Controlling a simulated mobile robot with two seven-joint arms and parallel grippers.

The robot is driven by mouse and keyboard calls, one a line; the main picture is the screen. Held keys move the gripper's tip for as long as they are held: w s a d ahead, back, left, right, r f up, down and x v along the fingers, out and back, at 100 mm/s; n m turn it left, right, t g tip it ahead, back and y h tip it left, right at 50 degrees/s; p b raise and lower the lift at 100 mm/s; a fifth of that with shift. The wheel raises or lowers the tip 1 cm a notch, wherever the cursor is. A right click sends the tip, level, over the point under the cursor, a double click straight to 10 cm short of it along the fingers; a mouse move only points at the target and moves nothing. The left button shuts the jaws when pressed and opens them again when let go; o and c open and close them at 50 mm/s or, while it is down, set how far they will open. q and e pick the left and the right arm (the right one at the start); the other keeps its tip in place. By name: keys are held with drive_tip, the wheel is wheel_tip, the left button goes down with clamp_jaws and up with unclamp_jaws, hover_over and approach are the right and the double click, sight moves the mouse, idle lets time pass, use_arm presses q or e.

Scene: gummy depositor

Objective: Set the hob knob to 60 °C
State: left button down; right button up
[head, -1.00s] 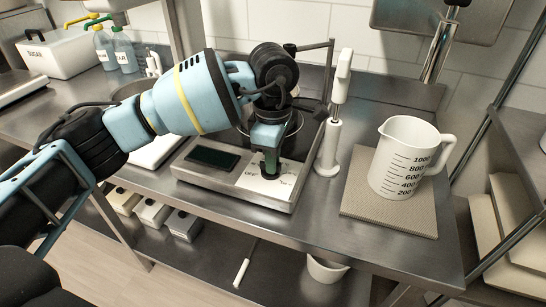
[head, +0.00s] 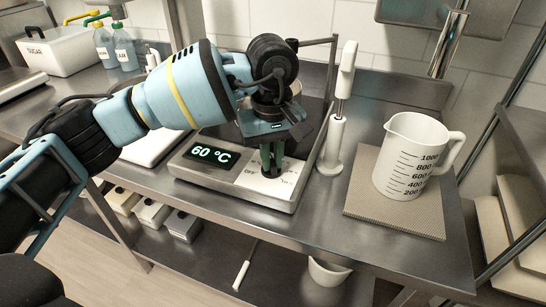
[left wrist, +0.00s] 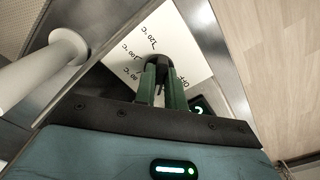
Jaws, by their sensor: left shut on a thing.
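The hob (head: 232,190) stands on the steel counter, and its display (head: 211,154) is lit and reads 60 °C. A white dial plate (head: 285,184) with printed marks lies on its front; in the left wrist view the plate (left wrist: 180,38) shows OFF, 80, 100 and 120 °C marks. My left gripper (head: 271,170) points down over the plate and is shut on the dark hob knob (left wrist: 157,62). The fingers hide most of the knob, and its pointer cannot be read. My right gripper is not in view.
A white hand blender (head: 336,130) stands just right of the hob. A measuring jug (head: 408,160) sits on a ribbed mat (head: 390,218) farther right. A pot behind my gripper is mostly hidden. The counter's front edge is clear.

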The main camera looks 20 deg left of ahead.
use_arm(q)
drive_tip(key=shift+m+b, duration=0.35)
drive_tip(key=shift+m, duration=1.25)
drive_tip(key=c, duration=1.5)
unclamp_jaws()
drive_tip(key=shift+o, duration=0.2)
drive_tip(key=shift+r, duration=3.9)
